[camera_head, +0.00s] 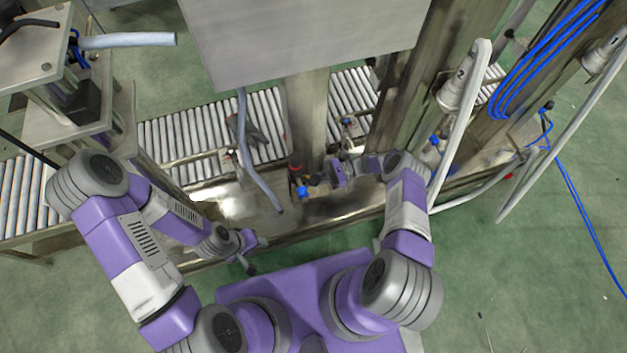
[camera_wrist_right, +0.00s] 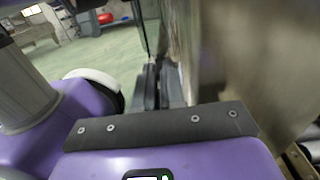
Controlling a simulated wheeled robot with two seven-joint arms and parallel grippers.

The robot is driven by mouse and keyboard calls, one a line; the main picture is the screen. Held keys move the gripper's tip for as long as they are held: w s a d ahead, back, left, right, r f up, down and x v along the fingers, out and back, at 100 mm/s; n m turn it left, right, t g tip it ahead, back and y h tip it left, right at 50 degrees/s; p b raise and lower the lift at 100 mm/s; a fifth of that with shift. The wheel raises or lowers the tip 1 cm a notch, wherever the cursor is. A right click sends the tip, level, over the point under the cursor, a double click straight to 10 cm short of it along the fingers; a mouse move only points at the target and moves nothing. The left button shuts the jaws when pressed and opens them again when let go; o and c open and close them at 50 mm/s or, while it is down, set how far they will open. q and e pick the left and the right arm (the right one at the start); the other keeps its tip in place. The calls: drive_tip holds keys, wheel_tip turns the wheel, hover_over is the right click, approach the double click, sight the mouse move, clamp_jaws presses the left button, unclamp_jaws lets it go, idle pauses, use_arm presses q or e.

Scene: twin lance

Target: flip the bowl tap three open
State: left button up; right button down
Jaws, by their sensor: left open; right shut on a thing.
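A tap with a blue fitting and a dark and red top (camera_head: 297,177) stands on the wet steel ledge at the foot of the middle post; I take it for bowl tap three, but no number shows on it. My right gripper (camera_head: 321,179) reaches in from the right and is shut at the tap's dark handle part. In the right wrist view its dark fingers (camera_wrist_right: 157,84) are close together, beside a steel surface; what they hold is hidden there. The handle's exact angle is too small to tell. My left gripper (camera_head: 253,251) is open and empty, in front of the steel ledge's near edge.
A grey hose (camera_head: 257,158) hangs left of the tap. A large steel box (camera_head: 305,35) is above the middle post. A roller conveyor (camera_head: 190,135) runs behind. White lance pipes marked 2 (camera_head: 461,110) and 1 (camera_head: 575,115) stand to the right, near blue hoses (camera_head: 540,62).

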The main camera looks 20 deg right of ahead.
idle(0.3)
drive_tip(key=c, duration=1.2)
unclamp_jaws()
drive_tip(key=shift+w+d, duration=0.1)
drive_tip(key=shift+d, duration=0.05)
